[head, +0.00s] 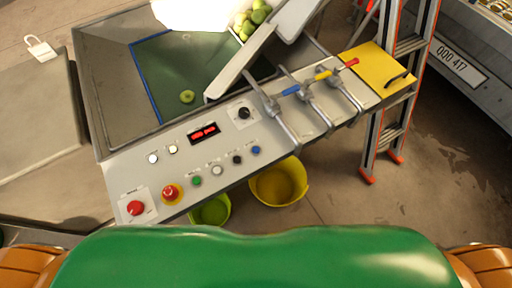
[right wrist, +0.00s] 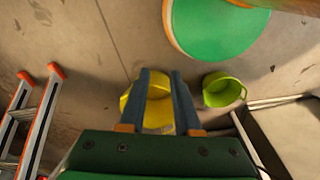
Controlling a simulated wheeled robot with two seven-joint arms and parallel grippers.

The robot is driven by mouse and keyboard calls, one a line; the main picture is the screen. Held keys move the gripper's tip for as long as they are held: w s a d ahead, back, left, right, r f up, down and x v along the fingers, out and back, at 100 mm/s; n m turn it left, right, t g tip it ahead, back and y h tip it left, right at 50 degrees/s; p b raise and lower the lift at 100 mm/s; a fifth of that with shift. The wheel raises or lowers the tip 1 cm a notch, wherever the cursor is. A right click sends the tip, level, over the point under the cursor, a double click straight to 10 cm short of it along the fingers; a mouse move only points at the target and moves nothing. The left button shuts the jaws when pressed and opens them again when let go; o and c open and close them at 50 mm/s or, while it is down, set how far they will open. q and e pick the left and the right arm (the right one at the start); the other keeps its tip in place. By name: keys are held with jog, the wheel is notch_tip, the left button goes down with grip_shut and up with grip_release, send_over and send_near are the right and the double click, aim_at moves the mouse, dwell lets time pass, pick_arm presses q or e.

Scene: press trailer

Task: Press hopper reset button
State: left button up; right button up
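The control panel (head: 122,162) slopes across the middle of the head view. It carries a blue button (head: 256,150), a black button (head: 237,160), a white button (head: 217,170), a green button (head: 197,181) and two pale buttons (head: 153,158) at the upper left. Its labels are too small to read, so I cannot tell which is the hopper reset button. My right gripper (right wrist: 160,72) shows in the right wrist view with its fingers apart and nothing between them, above the floor and a yellow bucket (right wrist: 158,108). Neither gripper shows in the head view.
A red emergency stop (head: 171,193), a red knob (head: 136,208) and a red display (head: 204,133) share the panel. Lever valves (head: 306,91) stand at its right end. Buckets, including a green one (head: 211,211), sit below. A ladder (head: 392,125) stands at right.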

grip_shut()
dwell(1.4)
